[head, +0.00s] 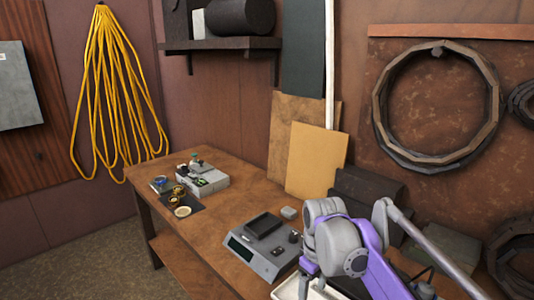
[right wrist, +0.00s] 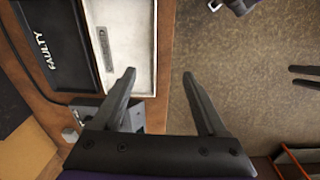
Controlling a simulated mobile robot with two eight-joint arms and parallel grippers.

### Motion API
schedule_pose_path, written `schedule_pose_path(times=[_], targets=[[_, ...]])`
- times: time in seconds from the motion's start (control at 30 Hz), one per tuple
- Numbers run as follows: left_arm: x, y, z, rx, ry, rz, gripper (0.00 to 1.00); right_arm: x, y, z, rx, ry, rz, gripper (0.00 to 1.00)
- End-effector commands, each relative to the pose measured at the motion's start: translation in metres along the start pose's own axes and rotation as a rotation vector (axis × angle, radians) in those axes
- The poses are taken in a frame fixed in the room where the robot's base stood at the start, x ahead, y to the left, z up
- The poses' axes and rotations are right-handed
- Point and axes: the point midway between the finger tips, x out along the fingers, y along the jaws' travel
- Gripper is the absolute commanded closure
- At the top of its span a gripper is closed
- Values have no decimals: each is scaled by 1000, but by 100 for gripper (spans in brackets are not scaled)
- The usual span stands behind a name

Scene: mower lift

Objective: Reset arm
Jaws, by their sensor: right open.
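My right arm, purple and grey, comes in at the lower right of the head view, over the right part of the workbench (head: 215,232). The left finger overlaps a white tray (right wrist: 125,40); the right finger is over the floor beyond the bench edge. Two dark prongs (right wrist: 305,76) at the right border may be my left gripper's fingers; their state is unclear.
A black tray marked FAULTY (right wrist: 50,40) lies beside the white one. On the bench are a grey scale (head: 262,250), a small grey block (head: 289,213) and a light box (head: 205,184) with small parts nearby. Boards (head: 315,160) lean on the wall. The floor (head: 90,245) at left is clear.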

Motion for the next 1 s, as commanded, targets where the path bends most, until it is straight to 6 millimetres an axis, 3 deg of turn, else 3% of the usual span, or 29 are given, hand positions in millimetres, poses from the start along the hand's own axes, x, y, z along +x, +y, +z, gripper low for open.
schedule_pose_path(times=[0.27, 0.6, 0.8, 1.0], targets=[[-5, 0, -5, 0, 4, 0, 50, 14, -21, 67, 224, 115, 66, 25], [-11, 0, -11, 0, 8, 0, 50, 79, -71, 175, 584, 324, 144, 25], [-13, 0, -12, 0, 9, 0, 50, 107, -88, 205, 691, 394, 158, 25], [-13, 0, -12, 0, 9, 0, 50, 112, -90, 209, 711, 407, 160, 25]])
